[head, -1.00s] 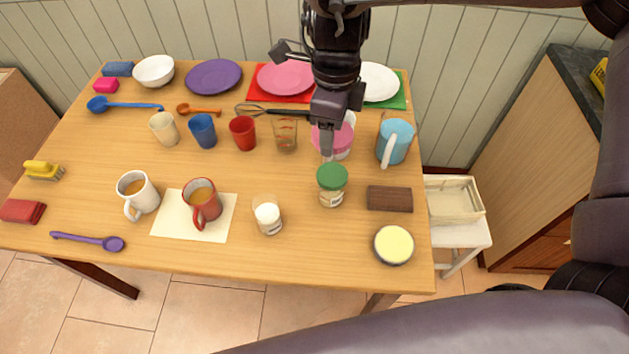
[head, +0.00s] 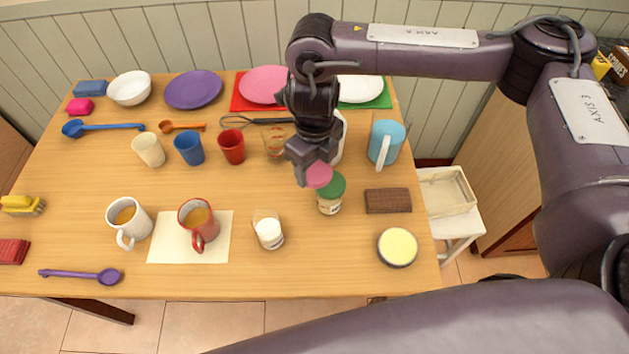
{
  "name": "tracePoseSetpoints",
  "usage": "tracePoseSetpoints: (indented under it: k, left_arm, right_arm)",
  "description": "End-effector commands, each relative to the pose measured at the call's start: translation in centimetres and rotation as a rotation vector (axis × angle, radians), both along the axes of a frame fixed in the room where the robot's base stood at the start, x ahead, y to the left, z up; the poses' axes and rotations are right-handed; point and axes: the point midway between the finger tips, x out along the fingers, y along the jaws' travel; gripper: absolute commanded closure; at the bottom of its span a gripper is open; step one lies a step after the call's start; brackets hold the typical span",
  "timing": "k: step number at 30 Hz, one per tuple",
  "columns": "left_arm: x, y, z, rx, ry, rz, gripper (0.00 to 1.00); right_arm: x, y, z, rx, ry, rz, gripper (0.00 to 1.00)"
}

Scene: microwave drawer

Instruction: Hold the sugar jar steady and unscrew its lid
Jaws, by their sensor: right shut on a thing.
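My right gripper (head: 308,172) reaches down over the right middle of the table and is shut on a pink lid (head: 319,175). The lid is beside the green lid (head: 331,185) of a small clear jar (head: 329,206) with a pale label; I cannot tell whether they touch. A pale jar (head: 339,137) stands behind my right gripper, mostly hidden by it, and no pink lid shows on it. I cannot read which jar holds sugar. My left gripper is not in view.
A blue pitcher (head: 385,141) stands right of the pale jar. A brown block (head: 387,201) and a round tin (head: 397,247) lie at right. A glass with white contents (head: 268,230) stands in front. Cups (head: 232,147) are to the left.

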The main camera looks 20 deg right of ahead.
Motion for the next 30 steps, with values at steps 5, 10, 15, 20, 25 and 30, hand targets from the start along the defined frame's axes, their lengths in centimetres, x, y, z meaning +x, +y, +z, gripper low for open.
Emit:
tracePoseSetpoints:
  k: [5,10,15,20,25,30]
  left_arm:
    - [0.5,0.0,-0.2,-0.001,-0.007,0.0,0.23]
    - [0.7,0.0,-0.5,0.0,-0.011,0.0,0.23]
    - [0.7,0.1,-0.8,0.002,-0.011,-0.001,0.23]
    - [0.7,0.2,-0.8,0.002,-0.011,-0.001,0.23]
    - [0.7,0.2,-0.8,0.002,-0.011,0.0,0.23]
    - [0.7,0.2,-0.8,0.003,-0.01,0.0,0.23]
  right_arm:
    - [0.0,0.0,-2.1,0.001,0.0,0.0,0.67]
    - [-0.1,0.0,-4.1,0.001,0.004,-0.002,0.67]
    - [0.0,0.0,-6.0,0.0,0.001,-0.001,0.67]
    - [0.0,0.0,-6.1,0.0,0.0,0.001,0.67]
    - [0.0,0.0,-6.1,0.0,0.001,0.001,0.27]
    - [-0.1,-0.1,-6.1,-0.002,0.002,0.0,0.18]
